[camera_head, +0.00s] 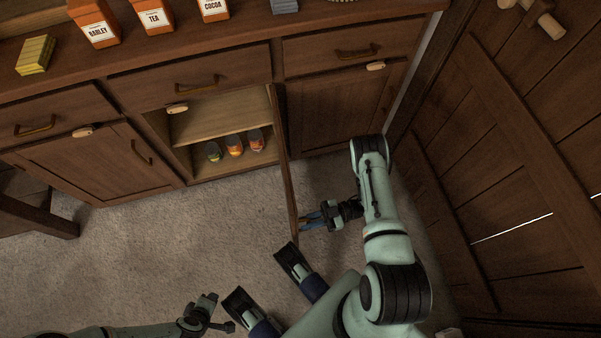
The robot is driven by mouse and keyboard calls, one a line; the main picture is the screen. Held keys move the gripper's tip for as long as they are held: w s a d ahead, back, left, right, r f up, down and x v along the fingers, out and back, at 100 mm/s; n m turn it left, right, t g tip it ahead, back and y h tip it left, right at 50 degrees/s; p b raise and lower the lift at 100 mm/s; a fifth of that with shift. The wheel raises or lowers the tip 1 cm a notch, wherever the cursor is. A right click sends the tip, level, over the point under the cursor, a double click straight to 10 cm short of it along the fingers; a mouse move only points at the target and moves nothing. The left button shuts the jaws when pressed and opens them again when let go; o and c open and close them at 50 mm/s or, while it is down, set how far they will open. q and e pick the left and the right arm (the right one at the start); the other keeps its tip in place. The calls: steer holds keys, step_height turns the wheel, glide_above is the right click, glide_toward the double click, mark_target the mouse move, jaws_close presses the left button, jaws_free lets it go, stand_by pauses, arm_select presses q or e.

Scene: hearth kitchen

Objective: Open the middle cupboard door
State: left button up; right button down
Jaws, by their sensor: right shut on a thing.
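The middle cupboard door (284,157) stands swung far out from the cabinet, hinged on its right side and seen almost edge-on. The middle compartment (210,128) behind it is exposed, with a shelf and several small jars (235,146) at the bottom. My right gripper (310,221) is at the outer face of the door near its free edge, shut on what appears to be the door's handle, which the fingers hide. My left gripper (212,312) is low in the view above the floor, away from the cabinet; its jaws are not clear.
The left cupboard door (95,165) and the right cupboard door (325,112) are shut, as are the drawers above. Orange canisters (153,17) and a yellow block (35,54) stand on the counter. A plank wall (520,150) bounds the right side. Carpet (150,240) lies clear at left.

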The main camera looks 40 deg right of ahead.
arm_select(q)
steer(key=shift+s+d, duration=0.1)
steer(key=shift+d, duration=0.25)
arm_select(e)
steer(key=shift+v, duration=0.95)
steer(key=shift+f, duration=0.1)
steer(key=c, duration=1.3)
jaws_free()
arm_select(q)
steer(key=shift+w+a+f, duration=0.15)
steer(key=shift+w, duration=0.1)
arm_select(e)
steer(key=v, duration=1.3)
steer(key=shift+d, duration=0.2)
